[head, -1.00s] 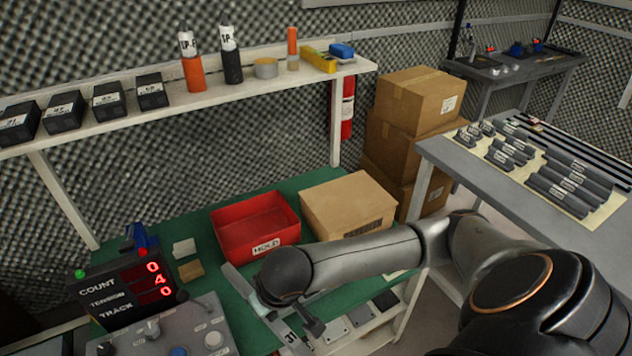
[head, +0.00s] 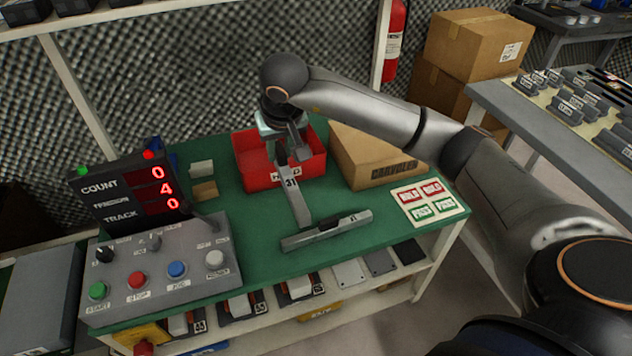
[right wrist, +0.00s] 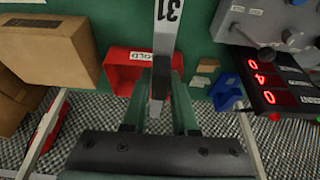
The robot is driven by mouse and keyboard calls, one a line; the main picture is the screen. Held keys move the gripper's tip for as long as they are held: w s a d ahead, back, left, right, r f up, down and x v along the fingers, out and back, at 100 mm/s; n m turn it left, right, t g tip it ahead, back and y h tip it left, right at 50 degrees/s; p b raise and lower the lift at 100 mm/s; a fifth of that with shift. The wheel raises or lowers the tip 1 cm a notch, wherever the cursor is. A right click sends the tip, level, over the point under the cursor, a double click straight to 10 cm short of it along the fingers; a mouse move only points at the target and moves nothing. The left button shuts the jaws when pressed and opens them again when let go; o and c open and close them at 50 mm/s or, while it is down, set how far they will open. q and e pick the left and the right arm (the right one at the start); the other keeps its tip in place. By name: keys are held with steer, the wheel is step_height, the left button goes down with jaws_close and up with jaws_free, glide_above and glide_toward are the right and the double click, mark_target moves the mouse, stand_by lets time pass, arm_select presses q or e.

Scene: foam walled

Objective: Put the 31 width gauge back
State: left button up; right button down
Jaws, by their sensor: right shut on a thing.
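The 31 width gauge (head: 296,200) is a long grey strip with a white "31" label. My right gripper (head: 281,150) is shut on its far end, above the green bench near the red bin. In the right wrist view the gauge (right wrist: 166,45) runs between the two fingers (right wrist: 159,105) and out past the top edge. Its near end meets, in the head view, a grey bar (head: 298,240) with a black middle and a small unreadable label; I cannot tell whether they touch or are joined. My left gripper is not in view.
The red bin (head: 260,183) and a cardboard box (head: 375,160) stand behind. The control panel (head: 160,265) and count display (head: 130,192) are at left. A label card (head: 430,202) lies at right. Several labelled items sit on the shelf below (head: 330,297). Another table (head: 500,110) stands at right.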

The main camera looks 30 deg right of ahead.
steer(key=w+d+f, duration=0.2)
steer(key=d+f, duration=0.8)
steer(key=f, duration=0.1)
steer(key=shift+w+d+f+b, duration=0.2)
steer(key=shift+w+b, duration=0.1)
steer(key=shift+b, duration=0.1)
steer(key=shift+f+b, duration=0.55)
steer(key=shift+f, duration=0.05)
steer(key=c, duration=0.7)
jaws_free()
steer(key=shift+a, duration=0.1)
